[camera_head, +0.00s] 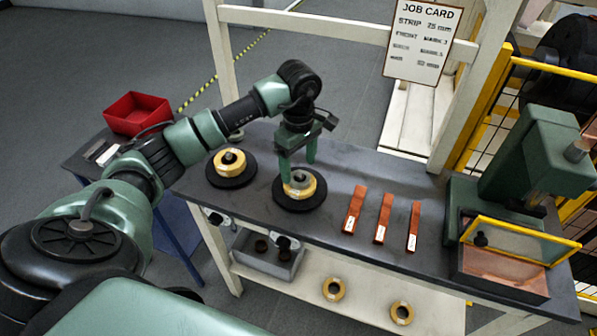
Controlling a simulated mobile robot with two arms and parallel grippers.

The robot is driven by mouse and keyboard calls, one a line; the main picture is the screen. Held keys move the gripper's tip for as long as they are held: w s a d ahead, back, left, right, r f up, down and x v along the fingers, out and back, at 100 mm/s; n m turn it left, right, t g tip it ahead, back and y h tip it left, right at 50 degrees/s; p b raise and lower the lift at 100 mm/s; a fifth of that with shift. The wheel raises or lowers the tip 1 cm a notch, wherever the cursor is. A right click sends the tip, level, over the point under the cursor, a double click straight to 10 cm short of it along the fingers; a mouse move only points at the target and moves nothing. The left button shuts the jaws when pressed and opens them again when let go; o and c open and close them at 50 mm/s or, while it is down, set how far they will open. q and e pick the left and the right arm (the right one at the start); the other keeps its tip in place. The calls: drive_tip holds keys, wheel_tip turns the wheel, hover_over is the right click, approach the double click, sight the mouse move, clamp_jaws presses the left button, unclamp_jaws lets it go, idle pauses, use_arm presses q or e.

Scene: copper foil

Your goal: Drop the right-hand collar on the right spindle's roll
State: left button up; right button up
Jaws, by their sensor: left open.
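My left gripper (298,168) reaches down over the right spindle's roll, with its two green fingers apart. The right roll (310,186) is a gold ring on a black round base (288,203). A small greyish piece sits at its centre between the fingertips; I cannot tell whether it is the collar or the spindle top. The left roll (222,168) is a similar gold ring on a black base, with a dark piece (230,157) at its centre. My right gripper is not in view.
Several copper strips with white labels (383,217) lie right of the roll. A green press (533,160) with a yellow-framed guard stands at the bench's right end. The lower shelf holds a grey bin (250,266) and two gold rolls (333,289). A red bin (137,113) stands left.

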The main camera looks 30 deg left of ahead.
use_arm(q)
wheel_tip(320, 180, up, 9)
drive_tip(key=b, duration=0.1)
drive_tip(key=shift+r+b, duration=0.2)
drive_tip(key=shift+b, duration=0.2)
